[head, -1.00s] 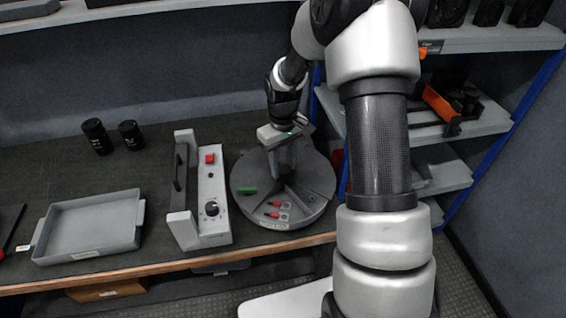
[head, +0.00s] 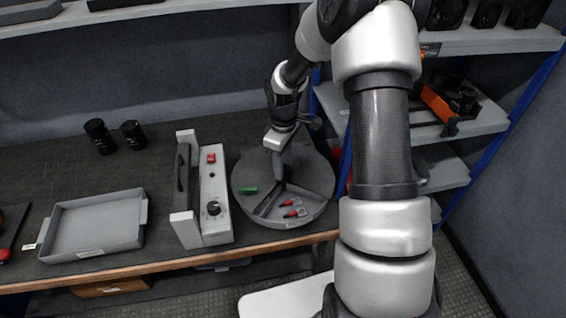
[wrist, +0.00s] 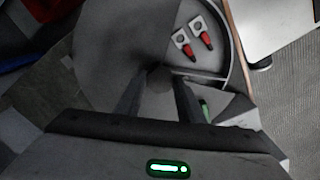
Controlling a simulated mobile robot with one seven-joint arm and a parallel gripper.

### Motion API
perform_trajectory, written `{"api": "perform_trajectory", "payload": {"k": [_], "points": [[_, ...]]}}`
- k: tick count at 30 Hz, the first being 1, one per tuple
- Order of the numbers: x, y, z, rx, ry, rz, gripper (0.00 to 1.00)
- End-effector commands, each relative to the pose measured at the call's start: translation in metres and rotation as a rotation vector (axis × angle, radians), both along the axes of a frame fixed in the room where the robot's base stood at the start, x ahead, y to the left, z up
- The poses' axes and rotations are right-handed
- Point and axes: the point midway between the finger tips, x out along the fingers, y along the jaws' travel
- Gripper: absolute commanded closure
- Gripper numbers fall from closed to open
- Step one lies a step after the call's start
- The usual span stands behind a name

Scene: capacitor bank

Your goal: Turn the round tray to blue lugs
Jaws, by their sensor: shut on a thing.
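The round grey tray (head: 318,180) stands on the bench near its front edge. A wedge-shaped open compartment at its front right holds two red-sleeved lugs (head: 291,207); they also show in the wrist view (wrist: 195,42). A green piece (head: 248,189) shows at the tray's left, and green shows beside the right finger in the wrist view (wrist: 204,110). My gripper (head: 279,178) is over the tray's middle, fingers pointing down. In the wrist view my gripper (wrist: 158,90) is shut on the tray's central knob (wrist: 158,78), partly hidden. No blue lugs show.
A grey box with a red button and black dial (head: 214,207) stands close left of the tray. Farther left are an empty grey bin (head: 95,247) and two black cylinders (head: 99,137). A shelf rack with a blue post (head: 488,150) stands at right.

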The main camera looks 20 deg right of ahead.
Motion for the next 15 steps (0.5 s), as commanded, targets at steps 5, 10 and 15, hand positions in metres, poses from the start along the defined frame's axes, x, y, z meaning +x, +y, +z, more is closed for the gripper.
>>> {"api": "perform_trajectory", "payload": {"k": [5,10,15], "points": [[0.0017,0.0001,0.003,0.001,-0.005,0.088,1.0],[0.0016,0.0,0.0028,0.0,-0.004,0.174,1.0],[0.0018,0.0005,0.0029,0.001,-0.005,0.259,1.0]]}}
